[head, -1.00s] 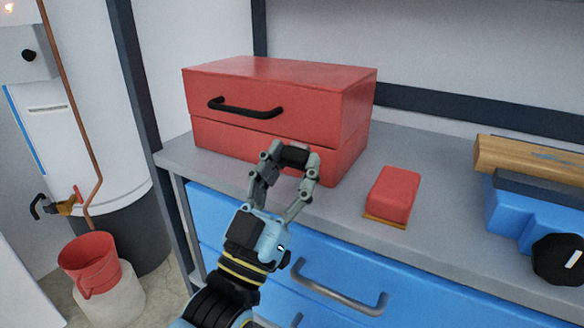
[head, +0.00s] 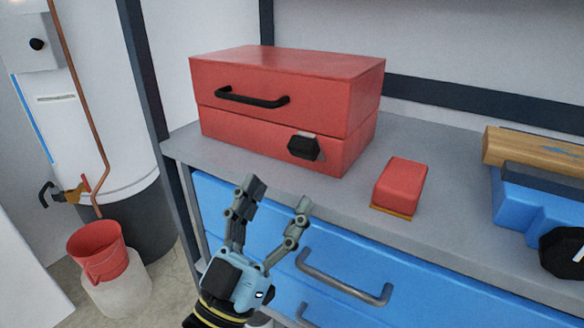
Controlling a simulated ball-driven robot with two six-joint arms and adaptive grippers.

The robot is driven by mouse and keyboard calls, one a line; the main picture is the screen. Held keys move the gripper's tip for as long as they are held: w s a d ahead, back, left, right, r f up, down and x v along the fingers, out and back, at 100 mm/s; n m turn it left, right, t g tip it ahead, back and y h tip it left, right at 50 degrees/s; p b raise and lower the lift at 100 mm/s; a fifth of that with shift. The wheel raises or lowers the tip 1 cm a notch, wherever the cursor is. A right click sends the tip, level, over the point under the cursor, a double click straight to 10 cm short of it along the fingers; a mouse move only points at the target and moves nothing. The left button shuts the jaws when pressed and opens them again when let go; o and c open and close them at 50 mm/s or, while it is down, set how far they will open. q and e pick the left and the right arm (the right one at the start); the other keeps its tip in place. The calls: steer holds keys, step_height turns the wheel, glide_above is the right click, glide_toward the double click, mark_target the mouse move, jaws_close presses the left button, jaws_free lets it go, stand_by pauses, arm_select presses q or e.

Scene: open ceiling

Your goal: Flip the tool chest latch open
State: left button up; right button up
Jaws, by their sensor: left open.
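The red tool chest (head: 245,125) stands closed on the grey bench top, with a black handle (head: 252,98) on the front of its upper part. Its black latch (head: 304,147) is on the lower front, right of the middle, below the seam, with a small grey plate beside it. The latch looks swung down off the seam, but I cannot tell its exact angle. My left gripper (head: 277,191) is open and empty, in front of and below the latch, apart from the chest. My right gripper is not in view.
A red block with a tan base (head: 400,184) lies on the bench right of the chest. A blue tool with a wooden part (head: 540,150) lies farther right. Blue drawers (head: 345,250) with grey handles are below.

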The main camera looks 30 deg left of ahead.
arm_select(q)
steer(key=shift+v, duration=2.35)
